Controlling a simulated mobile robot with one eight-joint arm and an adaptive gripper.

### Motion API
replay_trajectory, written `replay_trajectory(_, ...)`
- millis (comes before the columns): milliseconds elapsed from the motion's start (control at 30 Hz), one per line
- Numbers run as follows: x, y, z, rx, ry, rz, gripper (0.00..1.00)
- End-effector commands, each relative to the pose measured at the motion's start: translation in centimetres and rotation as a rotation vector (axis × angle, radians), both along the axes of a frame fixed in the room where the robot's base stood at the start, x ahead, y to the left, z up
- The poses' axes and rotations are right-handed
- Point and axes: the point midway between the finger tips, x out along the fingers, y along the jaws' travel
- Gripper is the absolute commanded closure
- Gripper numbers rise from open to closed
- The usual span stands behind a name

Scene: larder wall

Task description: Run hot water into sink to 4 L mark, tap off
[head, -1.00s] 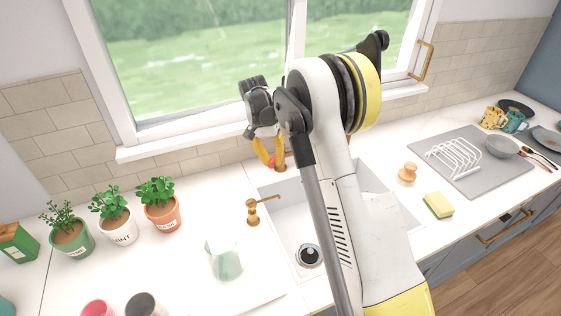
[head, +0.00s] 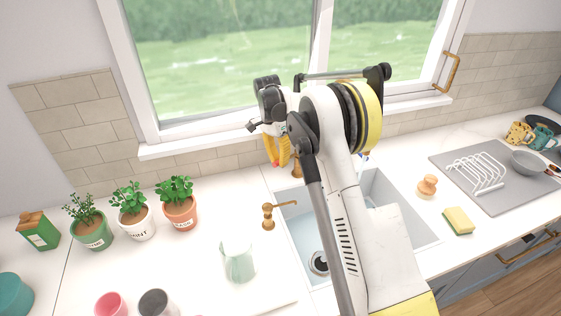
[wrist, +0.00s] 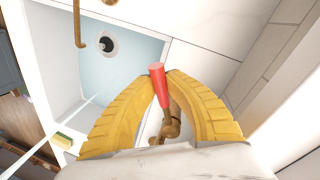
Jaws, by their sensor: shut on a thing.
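The sink (head: 382,202) is a white basin set in the counter, partly hidden behind my arm. Its floor has a pale blue tint, which looks like water (wrist: 130,65), over the round dark drain (wrist: 107,43). No litre mark can be made out. The brass tap spout (wrist: 78,22) hangs over the basin in the wrist view; no stream is clear. My gripper (head: 277,160) is at the back of the sink by the window. In the wrist view its yellow fingers (wrist: 162,75) are closed around the red tap handle (wrist: 158,84), on a brass stem (wrist: 170,125).
A wooden brush (head: 427,186), a sponge (head: 458,221) and a grey mat with a white rack (head: 475,172) lie right.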

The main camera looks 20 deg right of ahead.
Motion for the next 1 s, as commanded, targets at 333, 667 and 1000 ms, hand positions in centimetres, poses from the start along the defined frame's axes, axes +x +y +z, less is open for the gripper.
replay_trajectory(333,0.0,0.0,-0.1,0.000,-0.001,0.000,0.64)
replay_trajectory(667,0.0,0.0,0.1,0.001,-0.001,0.001,0.62)
replay_trajectory(1000,1.0,0.6,5.9,0.000,-0.001,0.001,0.62)
